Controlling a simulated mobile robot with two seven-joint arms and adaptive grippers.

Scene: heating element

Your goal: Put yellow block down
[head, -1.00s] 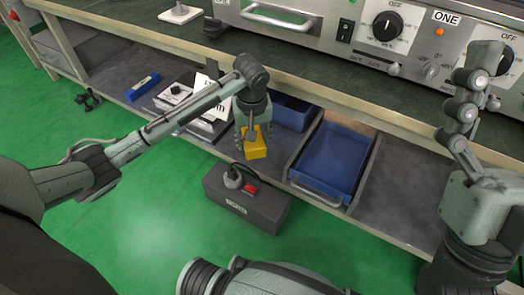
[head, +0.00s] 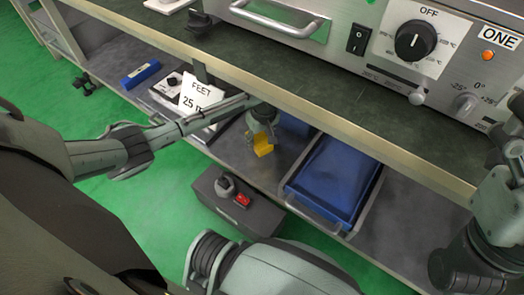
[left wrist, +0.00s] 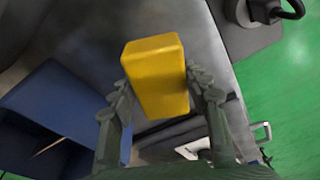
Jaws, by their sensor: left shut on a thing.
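The yellow block (head: 263,148) is held by my left gripper (head: 262,140) over the grey lower shelf (head: 400,215), to the left of the blue tray. In the left wrist view the yellow block (left wrist: 157,75) sits between the two fingers of my left gripper (left wrist: 160,95), which touch its sides. Whether its bottom touches the shelf I cannot tell. My right arm shows at the right edge of the head view, but its fingers are not clearly seen.
A blue tray (head: 334,178) with a handle stands on the shelf, with another blue bin (head: 296,126) behind. The worktop edge (head: 330,115) overhangs my left arm. A dark box (head: 238,205) with a red switch stands on the green floor in front. A sign (head: 198,95) stands left.

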